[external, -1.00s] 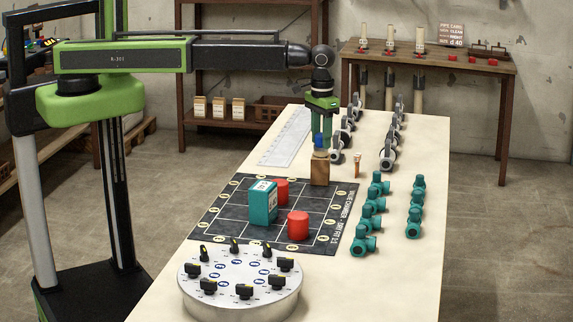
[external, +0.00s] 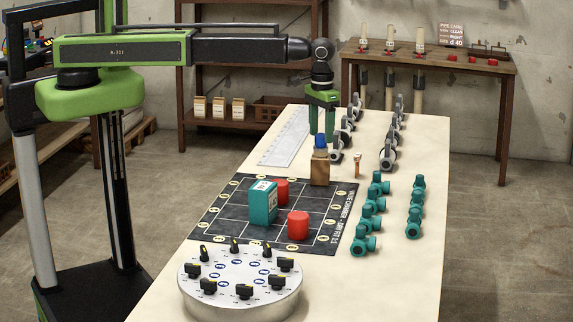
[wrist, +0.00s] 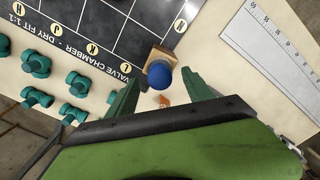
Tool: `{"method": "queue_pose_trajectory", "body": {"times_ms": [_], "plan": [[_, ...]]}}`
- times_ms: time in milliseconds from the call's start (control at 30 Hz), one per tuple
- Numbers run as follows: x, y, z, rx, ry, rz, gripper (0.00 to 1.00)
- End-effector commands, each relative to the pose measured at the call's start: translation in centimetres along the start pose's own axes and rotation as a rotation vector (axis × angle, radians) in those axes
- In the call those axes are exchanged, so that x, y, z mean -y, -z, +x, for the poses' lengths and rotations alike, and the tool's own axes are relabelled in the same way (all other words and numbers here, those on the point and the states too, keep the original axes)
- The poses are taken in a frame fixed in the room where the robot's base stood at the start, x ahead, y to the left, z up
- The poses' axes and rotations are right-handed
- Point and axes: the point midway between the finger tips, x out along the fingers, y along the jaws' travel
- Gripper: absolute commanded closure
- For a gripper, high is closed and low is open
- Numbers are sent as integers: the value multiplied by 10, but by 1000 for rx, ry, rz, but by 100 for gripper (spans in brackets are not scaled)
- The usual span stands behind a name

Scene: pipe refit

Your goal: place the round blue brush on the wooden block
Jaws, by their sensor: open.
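The wooden block (external: 320,172) stands upright at the far right corner of the black grid mat. The round blue brush (external: 320,142) sits on top of the block, its blue head up over a pale lower part. In the wrist view the blue head (wrist: 159,75) covers part of the block (wrist: 158,54). My gripper (external: 321,128) is open, with its green fingers pointing down behind and above the brush in the external view. In the wrist view the fingertips of my gripper (wrist: 160,82) stand on either side of the blue head, apart from it.
The grid mat (external: 213,222) holds a teal box (external: 263,203) and red cylinders (external: 298,226). Teal fittings (external: 366,237) and grey fittings (external: 388,153) stand in rows to the right. A small orange-tipped item (external: 357,165) stands near the block. A ruler (external: 285,138) lies left.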

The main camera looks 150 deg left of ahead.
Motion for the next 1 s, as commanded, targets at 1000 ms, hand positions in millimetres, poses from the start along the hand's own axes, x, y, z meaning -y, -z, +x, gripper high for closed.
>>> {"method": "queue_pose_trajectory", "body": {"times_ms": [1000], "plan": [[-33, -71, -101, 1, -1, 161, 40]]}}
